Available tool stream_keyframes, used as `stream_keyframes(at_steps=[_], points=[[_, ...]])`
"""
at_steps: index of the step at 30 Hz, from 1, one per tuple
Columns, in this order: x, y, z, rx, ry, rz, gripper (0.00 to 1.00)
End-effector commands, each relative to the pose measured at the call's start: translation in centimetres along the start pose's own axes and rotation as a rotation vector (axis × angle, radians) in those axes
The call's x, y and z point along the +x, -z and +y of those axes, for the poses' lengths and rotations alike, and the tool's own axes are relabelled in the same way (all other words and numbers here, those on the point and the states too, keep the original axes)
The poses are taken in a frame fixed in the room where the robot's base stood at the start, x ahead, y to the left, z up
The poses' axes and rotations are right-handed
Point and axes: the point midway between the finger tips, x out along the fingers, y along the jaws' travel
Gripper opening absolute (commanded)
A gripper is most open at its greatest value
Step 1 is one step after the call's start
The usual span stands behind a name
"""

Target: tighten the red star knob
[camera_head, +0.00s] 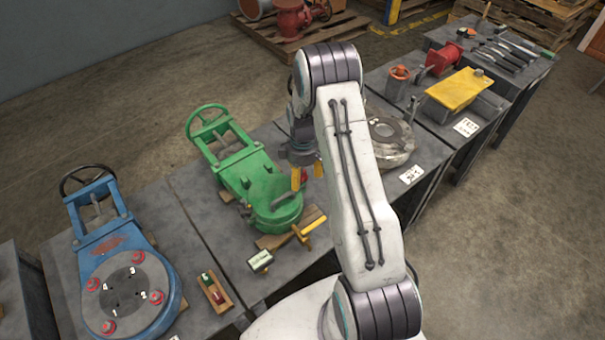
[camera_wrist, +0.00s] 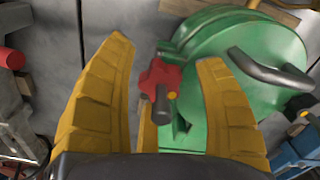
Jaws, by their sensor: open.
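The red star knob (camera_wrist: 160,77) shows in the wrist view between and beyond my two yellow fingers. It sits at the edge of the green valve body, with a dark cylindrical end facing the camera. In the head view a small part of the knob (camera_head: 304,175) shows beside the fingers. My gripper (camera_head: 307,176) is open, with a finger on either side of the knob and a visible gap to each. It also shows in the wrist view (camera_wrist: 170,80). The green valve (camera_head: 262,190) lies on wooden blocks on the grey bench. The contact depth cannot be told.
A grey bent handle (camera_wrist: 268,72) stands out from the green valve near the right finger. A yellow-handled clamp (camera_head: 303,235) lies at the valve's front. A blue valve (camera_head: 105,245) with red knobs stands left, and a grey round fitting (camera_head: 392,135) stands right.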

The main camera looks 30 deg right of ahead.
Motion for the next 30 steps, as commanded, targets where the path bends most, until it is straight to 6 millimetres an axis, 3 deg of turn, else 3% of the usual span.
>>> stream_keyframes(at_steps=[8, 27, 30], points=[[0.05, 0.02, 0.02, 0.0, -0.001, 0.001, 0.66], [0.1, -0.12, -0.1, 0.001, 0.004, -0.003, 0.09], [0.13, -0.17, -0.14, 0.001, 0.005, -0.004, 0.07]])
